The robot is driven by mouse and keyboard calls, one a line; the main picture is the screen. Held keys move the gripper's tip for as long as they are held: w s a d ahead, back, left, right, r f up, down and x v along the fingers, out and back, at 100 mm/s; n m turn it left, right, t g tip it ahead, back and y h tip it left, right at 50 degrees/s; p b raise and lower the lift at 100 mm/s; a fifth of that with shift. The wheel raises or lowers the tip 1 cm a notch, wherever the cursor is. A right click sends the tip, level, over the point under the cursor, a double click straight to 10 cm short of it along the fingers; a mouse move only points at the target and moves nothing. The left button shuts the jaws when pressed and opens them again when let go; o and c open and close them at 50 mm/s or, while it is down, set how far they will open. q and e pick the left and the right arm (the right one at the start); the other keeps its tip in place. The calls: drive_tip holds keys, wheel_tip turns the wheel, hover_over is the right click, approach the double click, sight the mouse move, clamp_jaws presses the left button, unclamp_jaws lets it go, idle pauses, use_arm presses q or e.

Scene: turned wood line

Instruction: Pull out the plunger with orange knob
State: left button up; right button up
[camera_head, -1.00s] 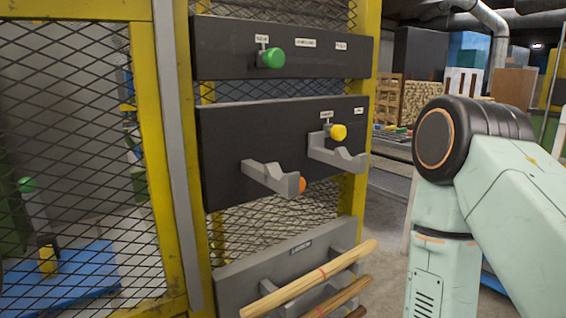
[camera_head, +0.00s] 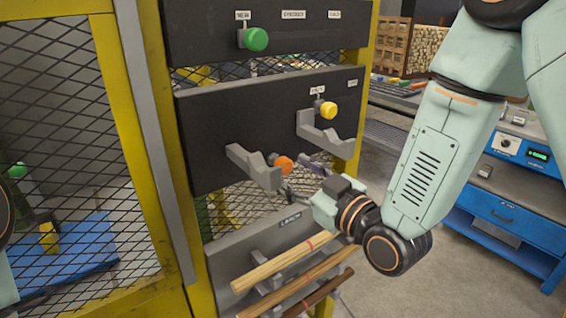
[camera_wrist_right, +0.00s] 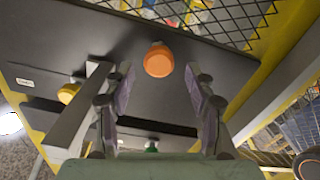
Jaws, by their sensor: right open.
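The orange knob (camera_head: 283,164) of the plunger sticks out low on the middle dark panel (camera_head: 215,135), beside a grey hook bracket (camera_head: 262,172). My right gripper (camera_head: 301,179) is open and points at the panel, with its fingers just to the right of and below the knob in the head view. In the right wrist view the orange knob (camera_wrist_right: 158,60) shows ahead, centred between the spread fingers (camera_wrist_right: 160,82). I see no finger touching it. The plunger's shaft is hidden behind the knob. My left gripper is not in view.
A yellow knob (camera_head: 328,109) sits above a second hook bracket (camera_head: 325,137) on the same panel. A green knob (camera_head: 255,39) is on the upper panel. Wooden rods (camera_head: 275,267) rest on the lower rack, below my right wrist. A mesh fence stands at left.

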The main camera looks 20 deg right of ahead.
sight(285, 167)
drive_tip(key=x, duration=0.3)
drive_tip(key=shift+a+r, duration=0.1)
drive_tip(key=shift+w, duration=0.65)
drive_tip(key=shift+a, duration=0.1)
drive_tip(key=shift+c, duration=0.4)
drive_tip(key=shift+c, duration=1.4)
clamp_jaws()
